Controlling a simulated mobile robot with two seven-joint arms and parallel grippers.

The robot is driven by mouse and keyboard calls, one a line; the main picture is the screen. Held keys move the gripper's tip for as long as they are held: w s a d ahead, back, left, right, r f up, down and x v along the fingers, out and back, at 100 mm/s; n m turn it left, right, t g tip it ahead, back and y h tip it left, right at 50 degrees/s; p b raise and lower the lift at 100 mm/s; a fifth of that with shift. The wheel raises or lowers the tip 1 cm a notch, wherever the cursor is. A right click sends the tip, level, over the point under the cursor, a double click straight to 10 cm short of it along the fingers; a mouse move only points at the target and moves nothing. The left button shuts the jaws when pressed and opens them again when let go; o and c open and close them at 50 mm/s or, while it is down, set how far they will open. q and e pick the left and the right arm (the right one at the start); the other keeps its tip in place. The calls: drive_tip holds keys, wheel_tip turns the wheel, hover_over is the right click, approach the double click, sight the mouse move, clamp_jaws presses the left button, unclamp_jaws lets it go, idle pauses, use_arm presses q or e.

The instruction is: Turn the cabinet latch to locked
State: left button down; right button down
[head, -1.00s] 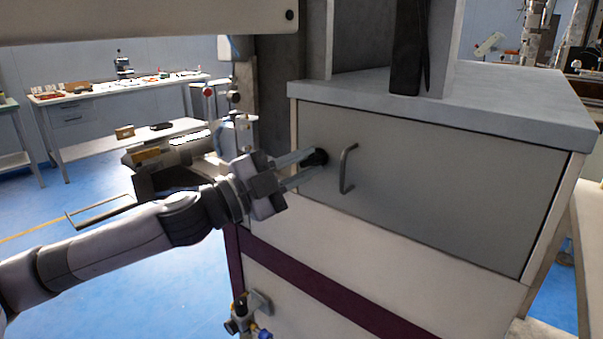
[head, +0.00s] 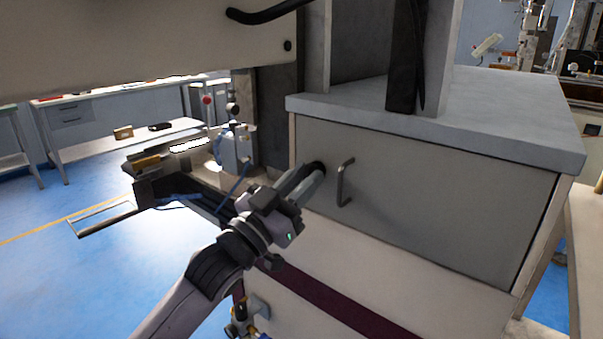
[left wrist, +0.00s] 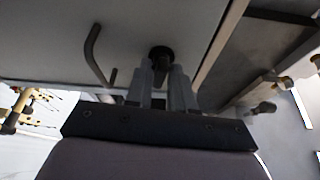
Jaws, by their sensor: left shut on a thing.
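The cabinet (head: 430,200) has a grey front panel with a dark bar handle (head: 343,183). The black latch knob (head: 317,166) sits near the panel's left edge, mostly hidden behind my fingers in the head view. My left gripper (head: 308,180) reaches it from the lower left and is shut on it. In the left wrist view the latch (left wrist: 161,56) shows as a round dark knob at the tips of the two fingers (left wrist: 161,75), with the handle (left wrist: 94,55) to its left. The latch's lock position cannot be read. My right gripper is not in view.
A grey slab top (head: 500,115) overhangs the panel, with a dark upright post (head: 405,60) on it. A machine arm with a wire frame (head: 105,215) stands left of the cabinet. A workbench (head: 70,110) is farther back. Blue floor (head: 60,270) is open at left.

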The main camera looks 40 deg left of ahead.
use_arm(q)
drive_tip(key=shift+n+y+p, duration=0.3)
drive_tip(key=shift+n+y, duration=0.3)
drive_tip(key=shift+n, duration=0.7)
drive_tip(key=c, duration=1.2)
unclamp_jaws()
drive_tip(key=shift+o, duration=0.2)
drive_tip(key=b+v, duration=0.1)
drive_tip(key=v, duration=0.6)
drive_tip(key=shift+d, duration=0.1)
